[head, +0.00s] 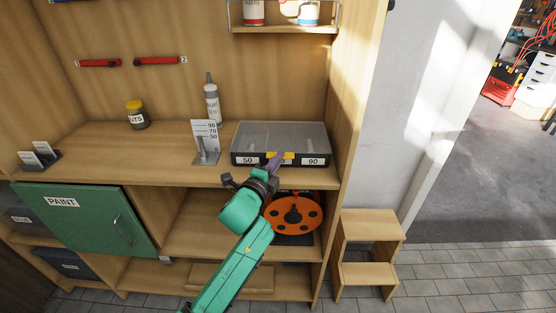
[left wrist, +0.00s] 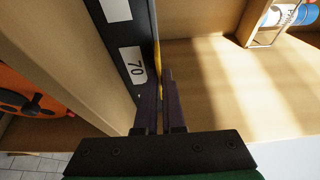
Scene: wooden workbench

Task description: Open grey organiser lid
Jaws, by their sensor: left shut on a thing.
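The grey organiser (head: 252,157) sits on the worktop at the right, with a dark front and white labels reading 50 and 90. Its grey lid (head: 285,132) looks flat and closed on top. A yellow tab (head: 287,155) shows at the middle of the front edge. My left gripper (head: 276,160) is at this tab, fingers shut on it. In the left wrist view the dark fingers (left wrist: 160,85) lie against the organiser front (left wrist: 137,88), beside a label reading 70, with a yellow strip (left wrist: 156,58) at their tips. The fingers partly hide the grip.
A label stand with numbers (head: 205,143) stands left of the organiser, with a grey bottle (head: 212,105) behind it. A yellow-lidded jar (head: 137,116) is further left. An orange reel (head: 293,228) is on the shelf below. A wooden side panel (head: 345,110) closes the right.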

